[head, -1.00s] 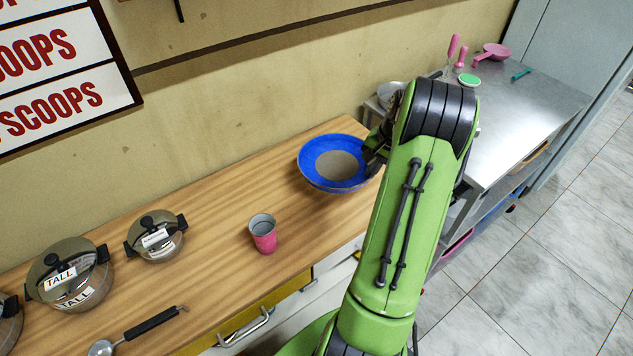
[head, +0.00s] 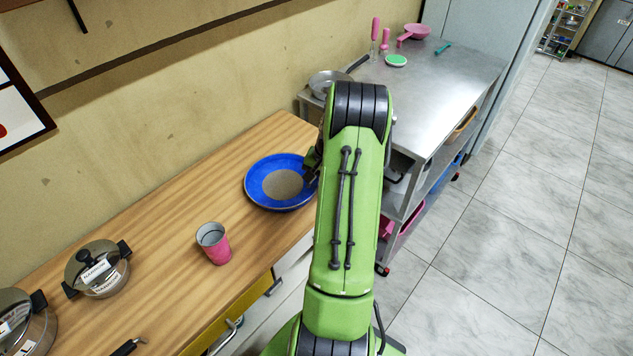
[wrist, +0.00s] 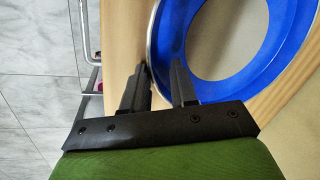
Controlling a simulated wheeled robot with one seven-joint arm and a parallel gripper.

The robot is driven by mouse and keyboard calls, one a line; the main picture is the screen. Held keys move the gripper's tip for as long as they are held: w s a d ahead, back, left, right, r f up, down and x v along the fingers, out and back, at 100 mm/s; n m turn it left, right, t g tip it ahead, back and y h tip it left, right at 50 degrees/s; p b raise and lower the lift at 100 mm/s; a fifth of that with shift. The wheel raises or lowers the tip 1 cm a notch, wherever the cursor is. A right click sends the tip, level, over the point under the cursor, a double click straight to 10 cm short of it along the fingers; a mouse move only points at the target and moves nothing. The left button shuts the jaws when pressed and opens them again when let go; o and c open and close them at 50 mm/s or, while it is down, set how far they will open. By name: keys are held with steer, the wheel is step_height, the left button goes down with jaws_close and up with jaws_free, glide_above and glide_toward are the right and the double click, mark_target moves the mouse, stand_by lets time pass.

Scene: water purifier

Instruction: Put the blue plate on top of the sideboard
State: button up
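The blue plate (head: 258,179), a deep round dish with a tan centre, is over the far right end of the wooden sideboard (head: 165,205). It looks at or just above the top; contact underneath is hidden. My gripper (head: 311,172) is at the plate's right side, partly hidden by my green arm. In the wrist view, my gripper's fingers (wrist: 162,72) straddle the rim of the plate (wrist: 182,30), one outside and one over the blue inside. They are close together with the rim between them.
A pink cup (head: 214,245) stands left of the plate, and lidded pots (head: 97,268) stand further left. A steel table (head: 445,75) with a pan (head: 330,84) and pink utensils is at the back right. Bare wood lies between cup and wall.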

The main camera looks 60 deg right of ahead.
steer(key=shift+r, duration=0.1)
steer(key=a+p+v, duration=0.1)
steer(key=p+v, duration=0.2)
steer(key=v, duration=0.9)
steer(key=w+a+r+n, duration=0.4)
steer(key=a+r, duration=0.4)
steer(key=a, duration=0.2)
steer(key=s+a+r+n+t+h, duration=0.1)
steer(key=s+a+r+n, duration=0.2)
steer(key=a, duration=0.7)
steer(key=s+a+r+n+t+h, duration=0.1)
steer(key=s+a+r+n, duration=0.2)
steer(key=a, duration=0.7)
steer(key=s+a+n+t+y, duration=0.1)
steer(key=s+a+n, duration=0.3)
steer(key=s+a, duration=0.2)
steer(key=shift+s+r+n, duration=0.2)
steer(key=shift+s+n, duration=0.2)
steer(key=shift+s, duration=0.1)
steer(key=shift+a, duration=0.1)
